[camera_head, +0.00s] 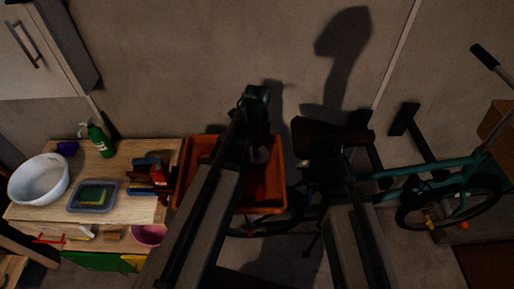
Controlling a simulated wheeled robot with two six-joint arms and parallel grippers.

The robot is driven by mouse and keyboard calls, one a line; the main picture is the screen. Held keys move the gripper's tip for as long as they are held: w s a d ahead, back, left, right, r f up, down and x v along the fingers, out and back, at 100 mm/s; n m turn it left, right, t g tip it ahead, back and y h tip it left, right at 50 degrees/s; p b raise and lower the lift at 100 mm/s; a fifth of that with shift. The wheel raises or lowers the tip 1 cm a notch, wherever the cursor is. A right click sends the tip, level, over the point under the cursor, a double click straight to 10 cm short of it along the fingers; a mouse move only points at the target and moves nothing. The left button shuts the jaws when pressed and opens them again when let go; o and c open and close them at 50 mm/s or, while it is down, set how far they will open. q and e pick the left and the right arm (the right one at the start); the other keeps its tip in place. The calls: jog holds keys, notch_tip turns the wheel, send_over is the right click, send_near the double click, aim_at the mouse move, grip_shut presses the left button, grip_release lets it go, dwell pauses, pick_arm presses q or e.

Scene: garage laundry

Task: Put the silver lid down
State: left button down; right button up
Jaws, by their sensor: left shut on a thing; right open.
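My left gripper (262,140) is over the orange crate (265,210). It is dark and partly hidden by my own arm. It is shut on a small greyish thing, which I take for the silver lid (261,155); its outline is dim. I cannot tell whether the lid touches the crate's inside. My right gripper (326,168) is open, dark against the bicycle, to the right of the crate.
A wooden worktop (125,172) at left holds a white bowl (39,180), a green spray bottle (101,140), a tray with a sponge (93,196) and red and blue items (150,172). A teal bicycle (425,187) stands at right.

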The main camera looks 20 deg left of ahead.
pick_arm(q)
jog(key=c, duration=0.6)
grip_release()
notch_tip(320, 180, up, 12)
jog(key=p, duration=1.3)
jog(key=s+d+n+y, duration=0.1)
jog(key=s+d+n, duration=0.9)
jog(key=s+n, duration=0.4)
jog(key=shift+s+d+r, duration=0.15)
jog(key=shift+s+d, duration=0.05)
jog(key=shift+d, duration=0.2)
jog(key=shift+s, duration=0.1)
